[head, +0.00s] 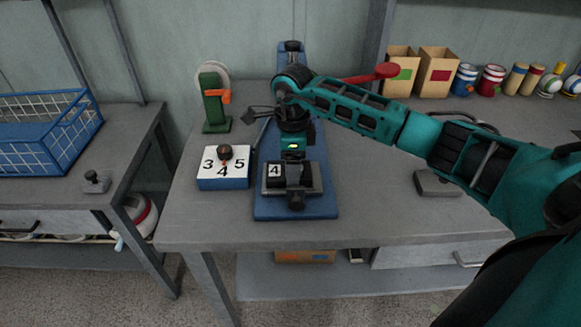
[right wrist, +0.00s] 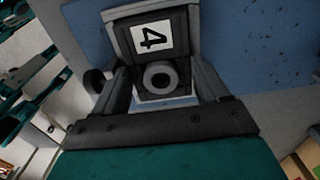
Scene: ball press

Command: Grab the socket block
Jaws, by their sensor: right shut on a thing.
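The socket block (head: 275,170) is a dark grey block with a white "4" label, low over the blue base of the press (head: 265,207). It also shows in the right wrist view (right wrist: 152,38), with a round grey ring below the label. My right gripper (head: 294,172) reaches down from above and is shut on the block. In the right wrist view, its fingers stand on either side of the block. I cannot tell whether the block touches the base. My left gripper is not in view.
A blue box with 3, 4, 5 and a knob (head: 222,170) stands left of the press. Behind it is a green stand (head: 215,105). A red-handled lever (head: 385,71) is behind my right arm. Cardboard boxes (head: 436,72) and cans line the back right.

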